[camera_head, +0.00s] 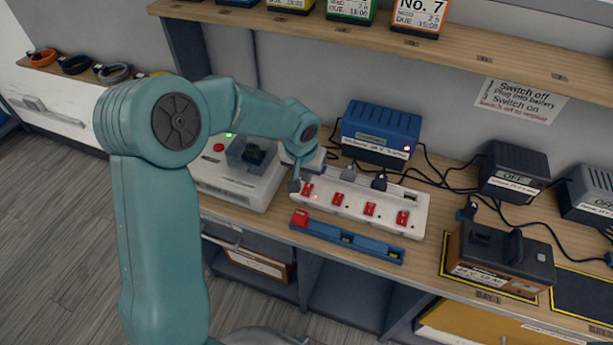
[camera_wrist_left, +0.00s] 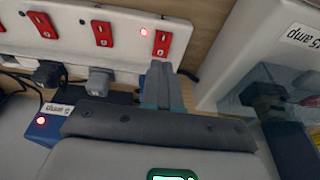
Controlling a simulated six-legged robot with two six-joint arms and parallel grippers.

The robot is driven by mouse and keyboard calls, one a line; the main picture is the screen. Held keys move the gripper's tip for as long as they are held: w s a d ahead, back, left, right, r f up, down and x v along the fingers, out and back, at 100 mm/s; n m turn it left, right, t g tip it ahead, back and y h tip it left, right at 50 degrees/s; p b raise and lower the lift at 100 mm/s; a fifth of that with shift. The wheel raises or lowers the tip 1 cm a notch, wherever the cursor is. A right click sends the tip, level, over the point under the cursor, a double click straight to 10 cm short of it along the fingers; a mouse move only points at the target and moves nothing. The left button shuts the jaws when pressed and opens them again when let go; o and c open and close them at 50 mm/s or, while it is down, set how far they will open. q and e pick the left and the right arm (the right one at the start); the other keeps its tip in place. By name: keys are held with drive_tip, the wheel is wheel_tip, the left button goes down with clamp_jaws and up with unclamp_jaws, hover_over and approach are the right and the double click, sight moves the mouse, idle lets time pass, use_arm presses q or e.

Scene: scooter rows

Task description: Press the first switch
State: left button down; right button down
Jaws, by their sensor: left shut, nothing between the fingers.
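A white power strip (camera_head: 385,198) lies on the bench with several red switches in a row. The first switch (camera_head: 308,190) is at its left end, with a small red light lit beside it. My left gripper (camera_head: 294,184) is shut and empty, pointing down at the strip's left end beside this switch. In the left wrist view the shut fingertips (camera_wrist_left: 161,66) are right at the near edge of the first switch (camera_wrist_left: 162,44); I cannot tell whether they touch it. The red light beside it glows there too. My right gripper is not in view.
A white charger unit (camera_head: 240,185) stands left of the strip. A blue power box (camera_head: 380,132) with cables stands behind it. A blue bar (camera_head: 345,238) lies in front. A brown-and-black battery (camera_head: 497,258) stands to the right. A shelf (camera_head: 430,40) overhangs the back.

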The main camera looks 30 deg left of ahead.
use_arm(q)
drive_tip(key=s+d+r+b, duration=0.1)
drive_tip(key=s+r, duration=0.3)
drive_tip(key=r, duration=0.4)
drive_tip(key=shift+s+r, duration=0.15)
drive_tip(key=shift+s, duration=0.05)
drive_tip(key=shift+s+r, duration=0.1)
